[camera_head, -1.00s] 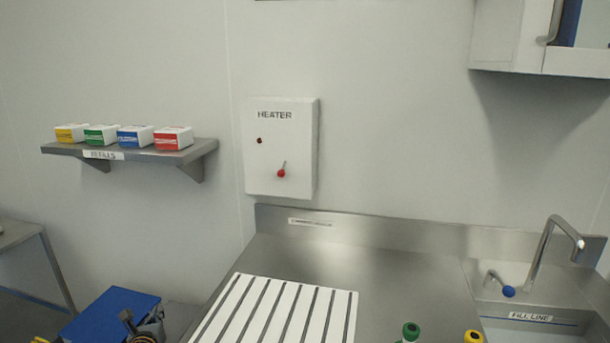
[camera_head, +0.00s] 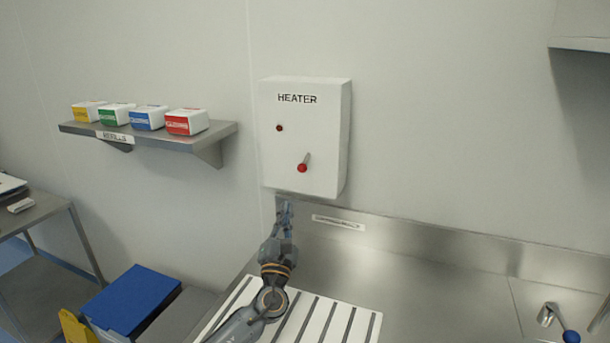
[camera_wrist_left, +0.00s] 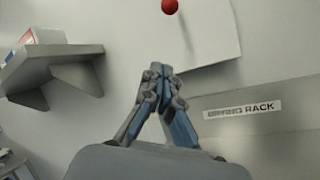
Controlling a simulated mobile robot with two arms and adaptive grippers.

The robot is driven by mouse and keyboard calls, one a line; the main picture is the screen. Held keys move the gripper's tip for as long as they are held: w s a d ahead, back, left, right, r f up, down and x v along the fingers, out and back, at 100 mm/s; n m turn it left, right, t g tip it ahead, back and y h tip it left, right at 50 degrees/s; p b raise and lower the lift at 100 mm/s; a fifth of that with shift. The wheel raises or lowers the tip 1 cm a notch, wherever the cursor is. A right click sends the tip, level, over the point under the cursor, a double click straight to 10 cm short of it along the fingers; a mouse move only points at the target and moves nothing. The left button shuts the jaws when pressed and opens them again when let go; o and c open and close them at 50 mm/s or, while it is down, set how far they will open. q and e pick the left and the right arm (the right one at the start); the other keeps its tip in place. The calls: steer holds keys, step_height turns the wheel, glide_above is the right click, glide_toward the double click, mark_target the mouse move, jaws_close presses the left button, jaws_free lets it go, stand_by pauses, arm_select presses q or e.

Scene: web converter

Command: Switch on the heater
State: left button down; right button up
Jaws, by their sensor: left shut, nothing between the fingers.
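The heater box (camera_head: 325,130) is a white wall unit labelled HEATER, with a small dark red lamp (camera_head: 279,128) and a lever with a red knob (camera_head: 302,168) at its lower middle. The lever slants up and slightly right from the knob end. My left gripper (camera_head: 285,205) is just below the box's lower edge, shut and empty. In the left wrist view the shut fingertips (camera_wrist_left: 158,72) point up toward the box, and the red knob (camera_wrist_left: 170,6) shows at the top edge, apart from them. My right gripper is not in view.
A steel shelf (camera_head: 215,140) with several small coloured boxes is on the wall to the left. Below lie a steel counter with a slatted white rack (camera_head: 330,320) and a low backsplash. A blue-lidded bin (camera_head: 130,300) stands at lower left. The wall right of the heater is clear.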

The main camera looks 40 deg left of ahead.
mark_target(305, 162)
arm_select(q)
steer(key=p+x, duration=0.1)
steer(key=x, duration=0.3)
steer(key=p+x, duration=0.1)
steer(key=x, duration=0.4)
steer(key=shift+s+a+r, duration=0.15)
steer(key=shift+a+r, duration=0.05)
steer(key=shift+r, duration=0.15)
steer(key=d+r+p, duration=0.1)
steer(key=d+p, duration=0.1)
steer(key=shift+s+d+r+p, duration=0.1)
steer(key=shift+s+r+p, duration=0.05)
steer(key=shift+r+p, duration=0.2)
steer(key=shift+s+d+r, duration=0.2)
steer(key=shift+s+d, duration=0.1)
steer(key=shift+d, duration=0.15)
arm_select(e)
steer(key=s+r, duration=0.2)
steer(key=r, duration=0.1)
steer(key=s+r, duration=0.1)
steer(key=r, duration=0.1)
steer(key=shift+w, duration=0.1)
arm_select(q)
steer(key=shift+s+r+p, duration=0.1)
steer(key=shift+r+p, duration=0.05)
steer(key=shift+p, duration=0.2)
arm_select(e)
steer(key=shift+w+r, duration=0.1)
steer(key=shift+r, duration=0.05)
